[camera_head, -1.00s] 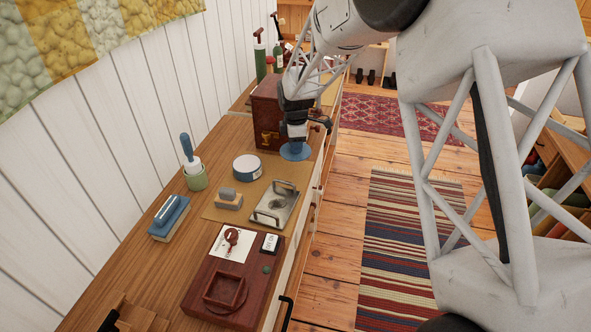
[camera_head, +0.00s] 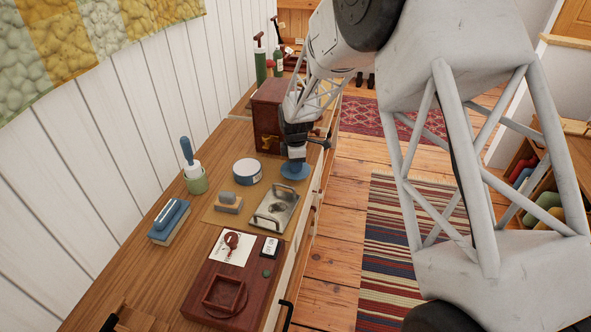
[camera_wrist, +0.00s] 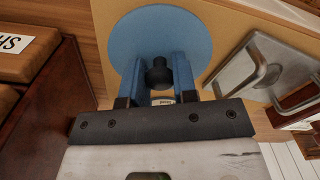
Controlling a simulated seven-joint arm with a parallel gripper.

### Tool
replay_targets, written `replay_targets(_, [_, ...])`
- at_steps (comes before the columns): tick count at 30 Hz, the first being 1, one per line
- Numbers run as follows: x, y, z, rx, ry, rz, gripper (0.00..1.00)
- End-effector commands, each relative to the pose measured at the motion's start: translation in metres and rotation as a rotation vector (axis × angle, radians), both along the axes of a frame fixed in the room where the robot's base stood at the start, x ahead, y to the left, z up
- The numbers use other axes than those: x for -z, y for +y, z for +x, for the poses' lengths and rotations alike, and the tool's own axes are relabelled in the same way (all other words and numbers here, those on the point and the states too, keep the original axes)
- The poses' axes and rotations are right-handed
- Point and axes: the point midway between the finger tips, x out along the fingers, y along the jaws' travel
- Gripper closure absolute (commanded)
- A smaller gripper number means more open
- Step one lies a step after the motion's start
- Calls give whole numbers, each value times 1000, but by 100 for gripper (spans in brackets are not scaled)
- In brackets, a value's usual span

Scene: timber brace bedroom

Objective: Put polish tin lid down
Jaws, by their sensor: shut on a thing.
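My gripper (camera_head: 296,158) is shut on the dark knob of the blue round polish tin lid (camera_head: 295,173). In the wrist view, my gripper's fingers (camera_wrist: 160,78) are on either side of the knob, and the lid (camera_wrist: 160,25) spreads out flat beyond them. The lid is near the far right corner of the tan mat (camera_head: 271,172); whether it touches the surface I cannot tell. A round white tin with a blue band (camera_head: 247,171), seemingly the polish tin, stands on the mat to the left of the lid.
A dark red-brown box (camera_head: 268,115) stands just behind my gripper. The cabinet top's edge is close on the right.

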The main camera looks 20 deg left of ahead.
Motion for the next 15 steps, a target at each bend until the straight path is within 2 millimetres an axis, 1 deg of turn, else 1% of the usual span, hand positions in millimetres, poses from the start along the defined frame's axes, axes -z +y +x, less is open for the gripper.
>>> replay_targets(3, [15, 0, 0, 0, 3, -1, 96])
replay_targets(6, [22, 0, 0, 0, 1, 0, 96])
replay_targets(9, [26, 0, 0, 0, 0, 0, 96])
replay_targets(15, [26, 0, 0, 0, 1, 0, 96])
